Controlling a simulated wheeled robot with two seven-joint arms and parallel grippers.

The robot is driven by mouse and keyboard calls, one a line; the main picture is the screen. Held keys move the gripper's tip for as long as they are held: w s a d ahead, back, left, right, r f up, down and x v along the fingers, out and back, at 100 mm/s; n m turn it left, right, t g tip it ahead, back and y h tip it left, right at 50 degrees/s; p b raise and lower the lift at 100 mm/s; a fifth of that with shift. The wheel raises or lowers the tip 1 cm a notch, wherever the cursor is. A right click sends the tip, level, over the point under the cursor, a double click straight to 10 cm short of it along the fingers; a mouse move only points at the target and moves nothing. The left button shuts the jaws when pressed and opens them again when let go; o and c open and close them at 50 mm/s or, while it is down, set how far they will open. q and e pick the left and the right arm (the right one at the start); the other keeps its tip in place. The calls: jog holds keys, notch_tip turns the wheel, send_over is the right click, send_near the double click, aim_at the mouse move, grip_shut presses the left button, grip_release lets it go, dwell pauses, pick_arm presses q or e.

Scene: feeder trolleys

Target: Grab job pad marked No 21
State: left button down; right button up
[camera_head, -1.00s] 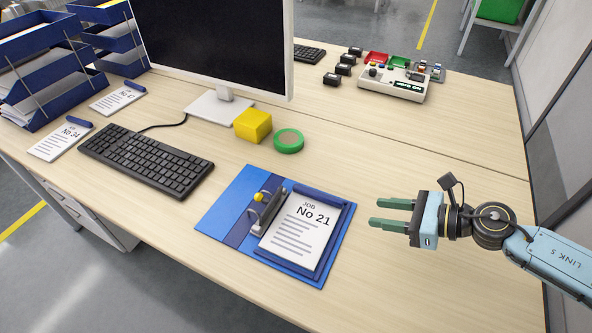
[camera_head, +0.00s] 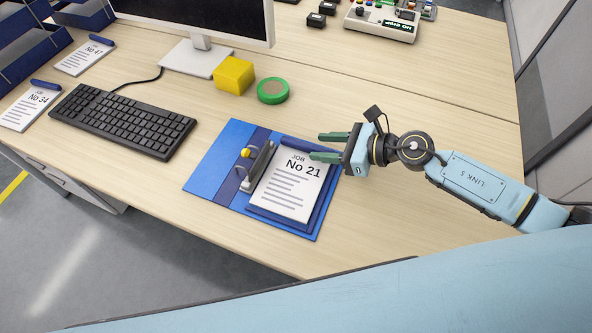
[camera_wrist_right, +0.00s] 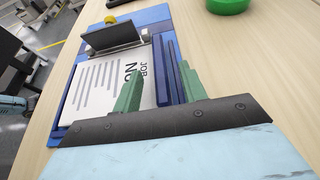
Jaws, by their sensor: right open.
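The job pad marked No 21 (camera_head: 287,192) lies on an open blue ring binder (camera_head: 215,165) near the desk's front edge. It has a white sheet with grey lines and a dark blue bar along its top. My right gripper (camera_head: 321,146) is open over the pad's top right corner, pointing left. In the right wrist view, the fingers (camera_wrist_right: 155,82) spread over the pad's top end, with the pad's sheet (camera_wrist_right: 105,82) and blue top bar partly hidden behind them. I cannot tell whether they touch it. My left gripper is not in view.
Pads No 34 (camera_head: 28,106) and No 47 (camera_head: 84,56) lie at the left beside blue trays. A keyboard (camera_head: 122,121), yellow block (camera_head: 234,75), green tape roll (camera_head: 273,90) and monitor stand nearby.

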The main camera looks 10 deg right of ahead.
aim_at(310, 146)
jog(key=x, duration=0.3)
jog(key=shift+w+a+f, duration=0.1)
jog(key=shift+a, duration=0.1)
grip_shut()
